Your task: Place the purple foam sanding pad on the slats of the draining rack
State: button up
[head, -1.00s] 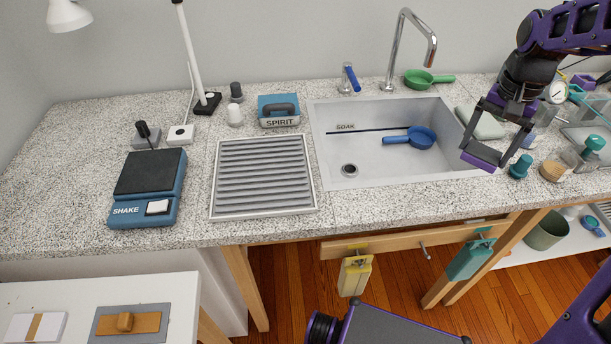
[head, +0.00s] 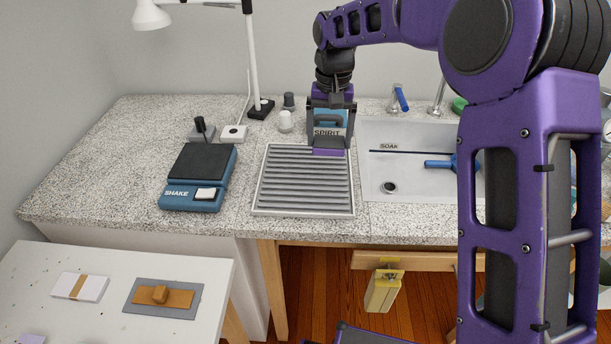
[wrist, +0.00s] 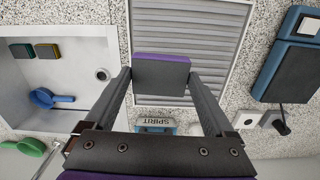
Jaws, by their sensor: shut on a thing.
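The purple foam sanding pad (wrist: 160,76) is gripped between the two fingertips of my gripper (wrist: 161,74) in the wrist view; its broad face there looks grey with a purple edge. In the head view the pad (head: 328,152) shows as a purple strip under my gripper (head: 329,147). The draining rack (head: 303,188), a pale frame with grey slats, lies on the counter; it also shows in the wrist view (wrist: 188,36). The pad overlaps the rack's back right part in the head view. I cannot tell whether it touches the slats.
The blue SPIRIT container (head: 328,120) stands just behind the rack. The blue SHAKE scale (head: 199,178) is to its left, and the sink (head: 400,195) with a blue pan (head: 438,164) is to its right. Most of the rack's slats are bare.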

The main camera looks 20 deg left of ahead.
aim_at(318, 153)
jog(key=shift+s+a+f, duration=0.2)
jog(key=shift+a+f, duration=0.05)
jog(key=shift+a, duration=0.3)
jog(key=shift+s+a+f, duration=0.15)
jog(key=shift+a+f, duration=0.1)
jog(key=shift+a, duration=0.3)
notch_tip(318, 153, down, 4)
jog(key=shift+r+b, duration=0.1)
jog(key=shift+b, duration=0.2)
jog(key=shift+f, duration=2.7)
jog(key=shift+f+b, duration=0.2)
jog(key=shift+b, duration=0.15)
jog(key=o, duration=1)
jog(key=shift+r, duration=0.15)
notch_tip(318, 153, up, 12)
jog(key=shift+r+p, duration=0.1)
jog(key=shift+p, duration=0.65)
